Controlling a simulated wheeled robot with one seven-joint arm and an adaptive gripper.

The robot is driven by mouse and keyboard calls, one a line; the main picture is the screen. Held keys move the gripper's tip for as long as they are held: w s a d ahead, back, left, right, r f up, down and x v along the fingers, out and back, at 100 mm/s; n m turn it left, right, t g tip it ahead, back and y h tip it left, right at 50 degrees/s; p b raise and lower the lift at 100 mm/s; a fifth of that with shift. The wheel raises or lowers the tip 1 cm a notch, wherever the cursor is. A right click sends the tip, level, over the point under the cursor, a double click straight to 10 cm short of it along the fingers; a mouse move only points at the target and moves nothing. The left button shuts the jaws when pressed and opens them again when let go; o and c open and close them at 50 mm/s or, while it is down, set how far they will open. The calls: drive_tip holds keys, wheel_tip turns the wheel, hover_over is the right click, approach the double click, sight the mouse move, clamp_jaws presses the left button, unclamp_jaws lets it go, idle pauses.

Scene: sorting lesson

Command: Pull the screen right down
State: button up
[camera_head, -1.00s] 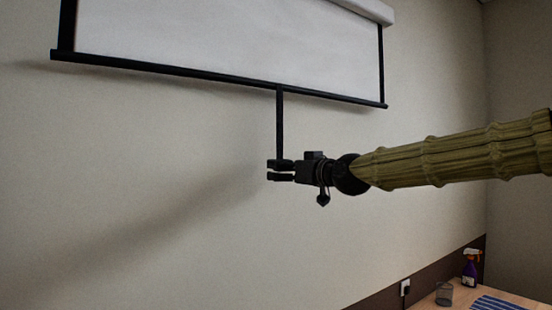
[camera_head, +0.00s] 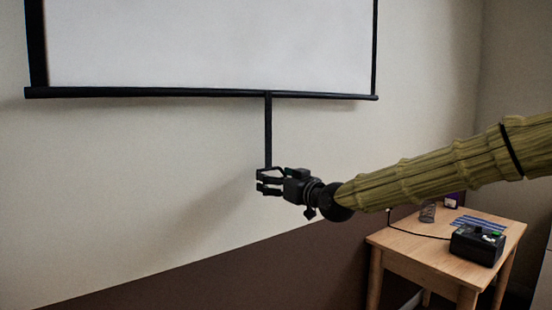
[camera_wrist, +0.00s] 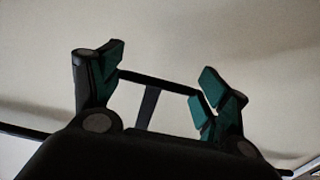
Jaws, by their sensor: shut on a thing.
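The white projection screen (camera_head: 210,45) hangs on the wall, its top beyond the picture. A black bar (camera_head: 150,92) runs along its lower edge. My gripper (camera_head: 265,181) is shut on the handle at the rod's lower end. In the wrist view, the handle's crossbar (camera_wrist: 158,82) spans between the two fingers (camera_wrist: 163,74), with the rod's stem (camera_wrist: 149,108) joining it. The fingers hide the handle's ends.
A wooden table (camera_head: 400,246) stands at the lower right. On it are a black box (camera_head: 477,247) with a cable, a clear cup (camera_head: 428,212), a striped cloth (camera_head: 480,224) and a partly hidden purple bottle (camera_head: 453,200). The wall below the screen is clear.

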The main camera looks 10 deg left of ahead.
wheel_tip(320, 180, down, 32)
drive_tip(key=b, duration=0.9)
drive_tip(key=shift+w+d+r, duration=0.2)
drive_tip(key=shift+w, duration=0.05)
drive_tip(key=o, duration=1.1)
drive_tip(key=shift+w+f, duration=0.1)
drive_tip(key=shift+o, duration=0.2)
drive_tip(key=v, duration=1.2)
drive_tip(key=shift+f, duration=0.1)
